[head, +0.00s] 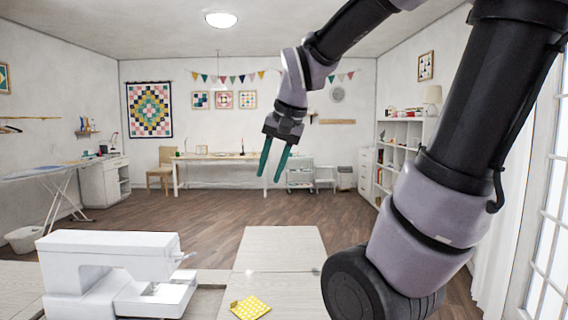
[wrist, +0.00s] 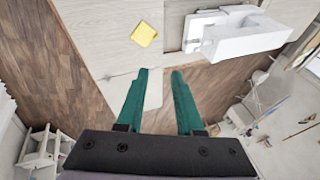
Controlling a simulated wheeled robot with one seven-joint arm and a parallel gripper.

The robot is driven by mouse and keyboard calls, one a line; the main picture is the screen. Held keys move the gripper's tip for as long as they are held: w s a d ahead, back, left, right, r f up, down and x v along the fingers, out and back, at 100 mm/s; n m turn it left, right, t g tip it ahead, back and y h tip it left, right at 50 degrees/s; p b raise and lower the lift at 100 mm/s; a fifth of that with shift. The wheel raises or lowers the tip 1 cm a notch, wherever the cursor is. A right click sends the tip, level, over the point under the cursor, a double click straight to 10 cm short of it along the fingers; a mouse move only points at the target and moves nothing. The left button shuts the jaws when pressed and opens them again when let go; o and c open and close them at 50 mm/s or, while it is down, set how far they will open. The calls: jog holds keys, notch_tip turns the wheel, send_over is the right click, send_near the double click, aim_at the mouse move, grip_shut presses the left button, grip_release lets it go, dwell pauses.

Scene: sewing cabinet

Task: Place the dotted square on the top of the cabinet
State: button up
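The dotted square (head: 250,307) is a yellow cloth piece with pale dots. It lies flat on a pale wooden surface of the sewing cabinet (head: 280,250), to the right of the sewing machine. It also shows in the wrist view (wrist: 144,35), near the top, beyond my fingertips. My gripper (head: 269,178) has green fingers and hangs in the air, higher in the head picture than the square. In the wrist view my gripper (wrist: 160,72) has its fingers apart with nothing between them.
A white sewing machine (head: 108,262) stands on the cabinet, left of the square. A raised or separate pale panel continues behind the square and is bare. White shelves (head: 402,140) stand along the right wall. A desk (head: 220,160) stands at the back, with open wooden floor before it.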

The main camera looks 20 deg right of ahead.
jog(key=s+r+n+t, duration=0.2)
jog(key=s, duration=0.4)
jog(key=shift+d+t, duration=0.3)
jog(key=shift+s, duration=0.1)
dwell(0.8)
